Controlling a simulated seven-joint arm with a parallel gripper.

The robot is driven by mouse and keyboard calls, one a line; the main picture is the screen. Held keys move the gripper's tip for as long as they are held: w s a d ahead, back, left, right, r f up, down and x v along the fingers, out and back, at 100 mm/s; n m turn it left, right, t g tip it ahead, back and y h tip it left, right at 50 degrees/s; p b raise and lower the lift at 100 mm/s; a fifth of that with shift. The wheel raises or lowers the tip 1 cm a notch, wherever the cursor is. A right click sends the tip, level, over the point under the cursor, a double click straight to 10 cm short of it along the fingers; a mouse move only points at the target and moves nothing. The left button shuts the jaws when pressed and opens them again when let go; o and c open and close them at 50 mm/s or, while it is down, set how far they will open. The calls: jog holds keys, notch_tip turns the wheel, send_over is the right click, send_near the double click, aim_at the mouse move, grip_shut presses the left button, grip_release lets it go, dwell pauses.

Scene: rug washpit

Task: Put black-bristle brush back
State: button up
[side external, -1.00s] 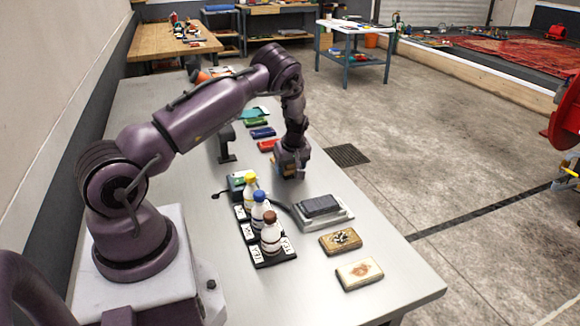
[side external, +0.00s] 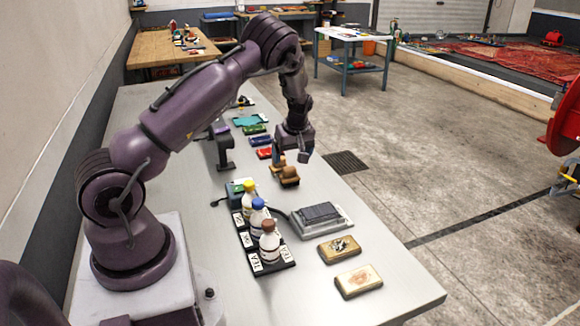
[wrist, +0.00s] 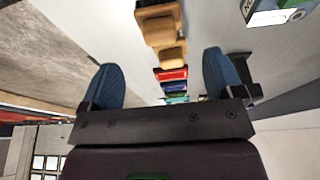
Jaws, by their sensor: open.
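A tan wooden brush (side external: 289,176) stands on the bench just below my gripper (side external: 288,157). In the wrist view my gripper (wrist: 163,80) is open and empty, with its two blue fingers wide apart. Two tan wooden blocks show ahead of the fingers there, a larger one (wrist: 159,24) and a smaller one (wrist: 172,57). They look like brush parts seen from above.
Red (side external: 265,153), blue (side external: 260,141) and green (side external: 255,129) blocks lie in a row behind. A dark stand (side external: 224,150) is left of them. Capped bottles (side external: 268,243), a grey scale-like device (side external: 322,219) and two patterned blocks (side external: 340,248) are nearer. Bench space at right front is clear.

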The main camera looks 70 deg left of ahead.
jog(key=s+d+r+m+t+h, duration=0.35)
jog(key=d+r+m, duration=0.45)
jog(key=d+r, duration=1.3)
jog(key=s+d+r+m+t, duration=0.1)
jog(key=s+d+r+m, duration=0.1)
jog(key=s+d+m, duration=0.3)
jog(key=s+d+r+m+t, duration=0.1)
jog(key=s+d+m, duration=0.4)
jog(key=s, duration=0.5)
jog(key=shift+s+d+r, duration=0.4)
jog(key=shift+d+r, duration=0.2)
jog(key=shift+r, duration=0.25)
